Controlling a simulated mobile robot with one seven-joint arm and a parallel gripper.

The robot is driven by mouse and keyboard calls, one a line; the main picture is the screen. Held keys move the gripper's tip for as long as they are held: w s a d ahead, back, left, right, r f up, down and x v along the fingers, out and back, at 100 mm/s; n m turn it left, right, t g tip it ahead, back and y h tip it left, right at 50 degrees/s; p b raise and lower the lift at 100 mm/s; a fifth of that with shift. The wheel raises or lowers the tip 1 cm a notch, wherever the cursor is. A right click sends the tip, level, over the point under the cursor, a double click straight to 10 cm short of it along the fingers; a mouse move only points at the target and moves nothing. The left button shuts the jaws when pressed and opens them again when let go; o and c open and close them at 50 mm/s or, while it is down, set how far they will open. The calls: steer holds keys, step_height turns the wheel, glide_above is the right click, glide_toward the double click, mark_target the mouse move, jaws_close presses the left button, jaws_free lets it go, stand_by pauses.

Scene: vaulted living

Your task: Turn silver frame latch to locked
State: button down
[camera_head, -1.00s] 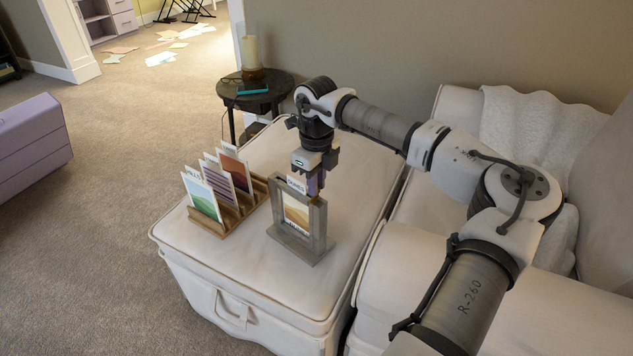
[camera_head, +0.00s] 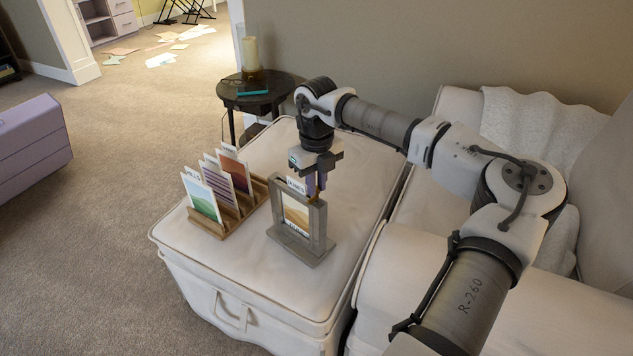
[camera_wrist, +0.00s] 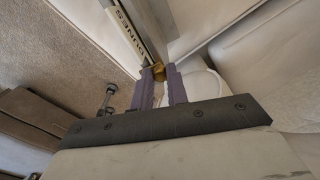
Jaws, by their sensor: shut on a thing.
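The silver-grey frame (camera_head: 318,228) stands upright on the cream ottoman and holds a card with an orange landscape (camera_head: 297,213). The card's label, reading DUNES (camera_wrist: 130,33), shows in the wrist view. My gripper (camera_head: 316,190) points down at the top right of the frame. In the wrist view its two purple fingers (camera_wrist: 160,82) are closed on a small brass-coloured latch (camera_wrist: 158,72) at the frame's edge. The fingers hide most of the latch, so I cannot tell its position.
A wooden rack (camera_head: 236,218) with several cards stands left of the frame on the ottoman (camera_head: 270,278). A dark round side table (camera_head: 270,98) with a candle (camera_head: 250,55) is behind. The sofa (camera_head: 400,262) is at the right.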

steer(key=c, duration=1.4)
jaws_free()
steer(key=shift+o, duration=0.2)
step_height(320, 180, up, 14)
steer(key=p, duration=0.1)
steer(key=shift+f, duration=0.1)
